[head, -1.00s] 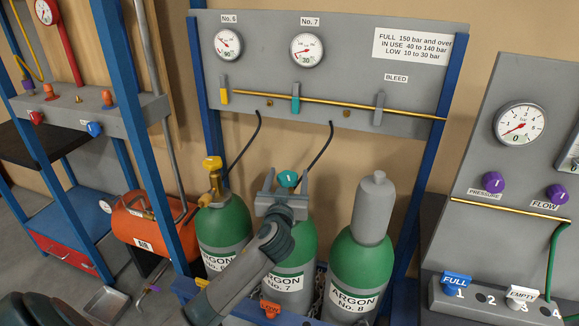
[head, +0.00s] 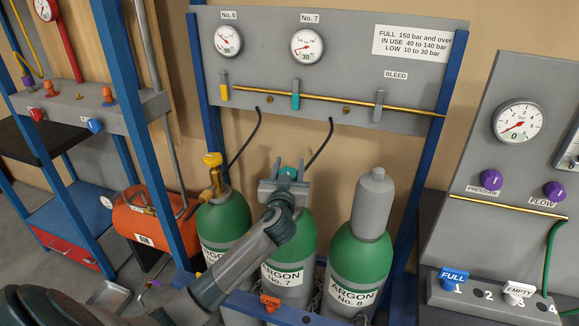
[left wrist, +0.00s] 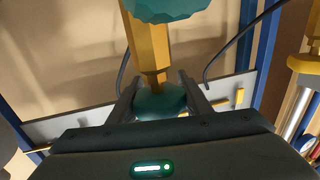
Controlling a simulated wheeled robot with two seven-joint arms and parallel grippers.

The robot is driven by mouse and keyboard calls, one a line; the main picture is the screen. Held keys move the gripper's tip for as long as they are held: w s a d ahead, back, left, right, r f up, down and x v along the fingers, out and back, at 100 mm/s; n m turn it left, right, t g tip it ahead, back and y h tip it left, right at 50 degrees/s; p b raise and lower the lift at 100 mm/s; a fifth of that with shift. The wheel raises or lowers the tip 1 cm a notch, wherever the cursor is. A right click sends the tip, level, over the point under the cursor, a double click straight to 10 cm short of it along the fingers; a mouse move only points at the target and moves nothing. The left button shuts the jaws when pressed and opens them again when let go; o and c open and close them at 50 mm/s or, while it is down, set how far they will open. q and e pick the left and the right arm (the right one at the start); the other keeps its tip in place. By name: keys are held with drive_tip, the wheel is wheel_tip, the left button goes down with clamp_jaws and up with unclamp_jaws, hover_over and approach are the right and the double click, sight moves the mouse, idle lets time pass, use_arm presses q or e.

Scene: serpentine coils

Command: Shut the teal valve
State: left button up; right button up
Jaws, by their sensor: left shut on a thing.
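The teal valve (head: 288,172) is a round knob on top of the green and grey cylinder marked ARGON No. 7 (head: 290,240). My left gripper (head: 284,179) is at the knob in the head view and hides much of it. In the left wrist view the teal knob (left wrist: 160,103) sits between the two fingers of my left gripper (left wrist: 157,95), and a brass stem (left wrist: 149,42) rises beyond it. The fingers are shut on the knob. A separate teal lever (head: 295,95) stands upright on the panel under the No. 7 gauge (head: 307,46). My right gripper is out of view.
Cylinder No. 8 (head: 358,265), with a grey cap, stands close on the right. A cylinder with a yellow valve (head: 213,160) stands close on the left. Blue posts (head: 203,80) and the grey gauge panel (head: 350,75) are behind. An orange tank (head: 145,220) is at left.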

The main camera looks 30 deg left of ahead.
use_arm(q)
drive_tip(key=shift+m+h, duration=0.4)
drive_tip(key=shift+h, duration=0.1)
drive_tip(key=m+t+h+p, duration=0.1)
drive_tip(key=m+h, duration=0.1)
drive_tip(key=h, duration=0.1)
drive_tip(key=d+m+h, duration=0.1)
drive_tip(key=m+h, duration=0.1)
drive_tip(key=h, duration=0.1)
drive_tip(key=shift+w+d+r+t+p, duration=0.15)
drive_tip(key=shift+w+t+p, duration=0.05)
drive_tip(key=shift+t+p, duration=0.2)
drive_tip(key=m+h, duration=0.1)
drive_tip(key=h, duration=0.1)
drive_tip(key=d+m+h, duration=0.1)
drive_tip(key=m+h, duration=0.1)
drive_tip(key=h, duration=0.1)
drive_tip(key=shift+g, duration=0.3)
drive_tip(key=shift+s+d+m+g+h+b, duration=0.3)
drive_tip(key=shift+d+m+g+h+b, duration=0.2)
drive_tip(key=shift+m+g+h, duration=1.1)
drive_tip(key=shift+s+d+m+g+h+b, duration=0.3)
drive_tip(key=shift+m+g+h+b, duration=0.4)
drive_tip(key=shift+m+h, duration=1)
drive_tip(key=shift+s+d+m+g+h+b, duration=0.4)
drive_tip(key=shift+m+g+h, duration=0.85)
drive_tip(key=shift+h, duration=0.85)
drive_tip(key=shift+w+d+g, duration=0.1)
drive_tip(key=shift+d+g, duration=0.05)
drive_tip(key=shift+g, duration=0.1)
